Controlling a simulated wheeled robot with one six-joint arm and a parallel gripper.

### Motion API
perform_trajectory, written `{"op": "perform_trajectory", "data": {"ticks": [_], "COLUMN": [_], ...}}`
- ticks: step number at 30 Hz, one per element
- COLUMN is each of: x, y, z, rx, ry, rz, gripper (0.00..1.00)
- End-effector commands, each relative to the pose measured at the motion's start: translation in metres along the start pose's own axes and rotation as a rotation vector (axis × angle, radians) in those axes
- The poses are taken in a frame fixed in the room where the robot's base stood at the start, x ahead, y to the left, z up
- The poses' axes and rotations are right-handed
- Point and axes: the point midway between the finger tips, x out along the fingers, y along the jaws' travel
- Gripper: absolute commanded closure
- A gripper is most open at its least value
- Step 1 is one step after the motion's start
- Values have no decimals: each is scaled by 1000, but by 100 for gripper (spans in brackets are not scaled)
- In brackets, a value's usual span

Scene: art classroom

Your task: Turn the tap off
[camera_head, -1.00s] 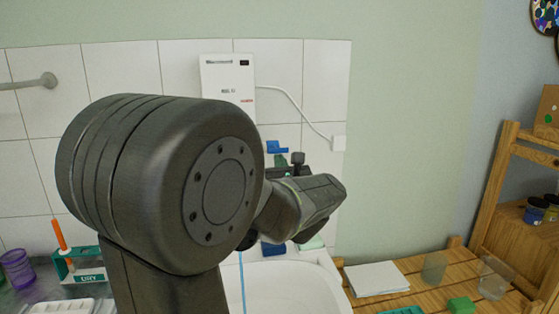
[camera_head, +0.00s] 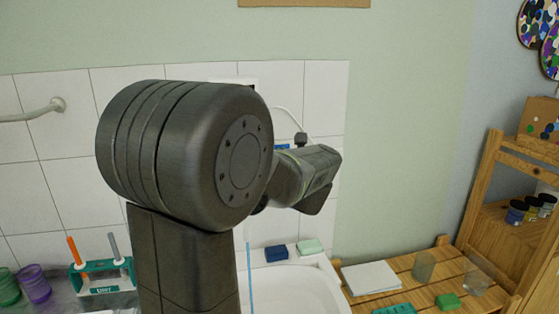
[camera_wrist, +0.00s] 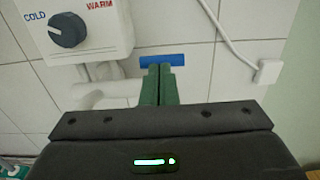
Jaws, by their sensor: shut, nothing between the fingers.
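The tap's blue handle (camera_wrist: 162,60) is a short flat bar in the wrist view, just beyond my fingertips. Whether they touch it I cannot tell. My gripper (camera_wrist: 158,70) has green fingers, shut together with nothing between them. The white tap pipe (camera_wrist: 105,95) runs behind the fingers to the left; its outlet is out of that view. In the head view, a thin blue stream of water (camera_head: 250,275) falls into the white sink (camera_head: 290,290). There my arm hides the gripper and most of the tap.
A white water heater (camera_wrist: 100,30) with a dark dial (camera_wrist: 68,30) hangs left of the handle. A dark blue sponge (camera_head: 276,253) and pale green one (camera_head: 310,246) lie on the sink's back rim. A wooden slatted table (camera_head: 425,285) stands at right.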

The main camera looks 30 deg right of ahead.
Motion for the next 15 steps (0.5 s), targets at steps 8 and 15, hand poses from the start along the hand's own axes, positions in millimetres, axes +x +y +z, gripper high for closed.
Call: {"op": "perform_trajectory", "data": {"ticks": [8,15], "x": [22,42], "y": [1,1], "z": [24,36], "rx": [-1,0], "ry": [-1,-1], "rz": [3,2], "gripper": [100,100]}}
